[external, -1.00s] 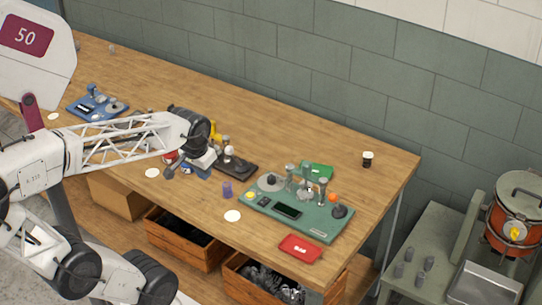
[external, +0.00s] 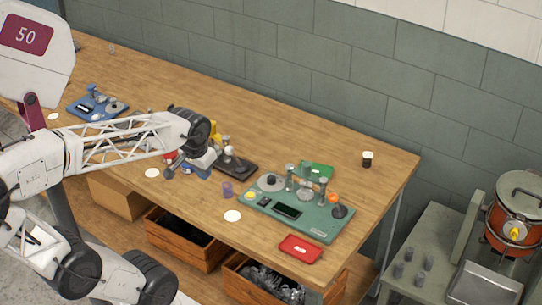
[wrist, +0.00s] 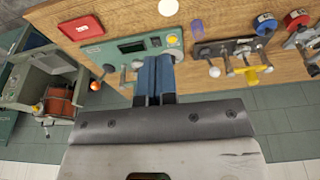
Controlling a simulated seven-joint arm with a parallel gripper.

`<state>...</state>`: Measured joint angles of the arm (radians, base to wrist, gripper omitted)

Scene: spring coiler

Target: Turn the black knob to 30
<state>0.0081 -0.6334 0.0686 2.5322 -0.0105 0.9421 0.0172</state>
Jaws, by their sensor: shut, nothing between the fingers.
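The green spring coiler board (external: 318,229) lies on the bench, with a dark display (external: 288,211), a yellow button (external: 249,196) and a grey disc (external: 270,183). A small dark knob (external: 264,202) sits between button and display; it also shows in the wrist view (wrist: 155,41). Its setting is too small to read. A larger dark round part (external: 341,211) stands at the board's right end. In the wrist view, my gripper (wrist: 154,60) is shut and empty, its blue fingers overlapping the board below the small knob. No contact with it shows. The fingers hide part of the board.
Metal posts (external: 322,190) and an orange ball (external: 333,198) rise from the board. A red tray (external: 301,249), a green tray (external: 317,171) and a purple cup (external: 227,189) are near it. A black device (external: 236,165) stands left. The bench's back right is mostly clear.

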